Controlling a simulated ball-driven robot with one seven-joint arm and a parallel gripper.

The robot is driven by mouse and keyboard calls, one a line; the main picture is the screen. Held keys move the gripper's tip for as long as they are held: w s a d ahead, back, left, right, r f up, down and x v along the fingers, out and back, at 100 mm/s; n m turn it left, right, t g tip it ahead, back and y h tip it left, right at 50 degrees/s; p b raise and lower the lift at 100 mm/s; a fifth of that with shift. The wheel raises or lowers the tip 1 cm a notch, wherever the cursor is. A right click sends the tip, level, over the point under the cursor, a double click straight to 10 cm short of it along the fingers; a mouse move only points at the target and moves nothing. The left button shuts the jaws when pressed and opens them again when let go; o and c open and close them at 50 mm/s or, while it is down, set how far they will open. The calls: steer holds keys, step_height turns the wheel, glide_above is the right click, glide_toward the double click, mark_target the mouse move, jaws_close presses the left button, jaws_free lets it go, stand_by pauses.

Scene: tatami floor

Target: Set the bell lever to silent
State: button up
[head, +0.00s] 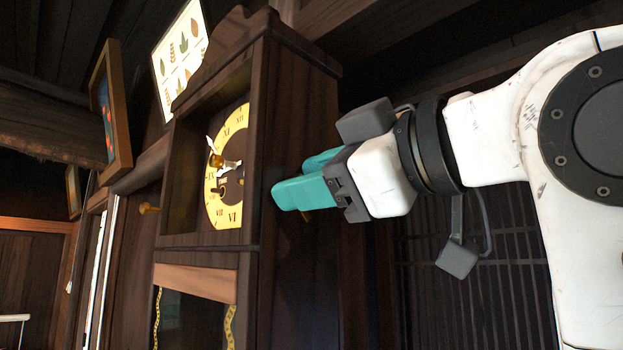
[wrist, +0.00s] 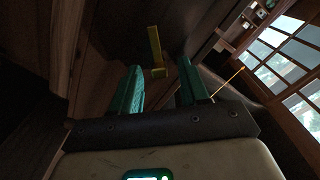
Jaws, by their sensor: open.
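A tall dark wooden clock (head: 290,130) stands in the middle of the head view, tilted in the picture. Its yellow dial (head: 232,205) has Roman numerals and pale hands. My gripper (head: 290,188), with teal fingers, is at the clock's right side wall. In the wrist view my gripper (wrist: 160,78) is open, and a yellow brass lever (wrist: 155,45) shows between and beyond its fingertips. I cannot tell whether the fingers touch it. Lever markings are not visible.
A leaf chart (head: 180,55) and a framed picture (head: 110,105) hang behind. A dark lattice (head: 480,270) lies right of the clock. Paned windows (wrist: 285,65) show at right in the wrist view.

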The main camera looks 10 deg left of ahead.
steer(key=b+v, duration=0.3)
steer(key=v, duration=0.7)
steer(key=shift+s+d, duration=0.2)
steer(key=shift+d, duration=0.05)
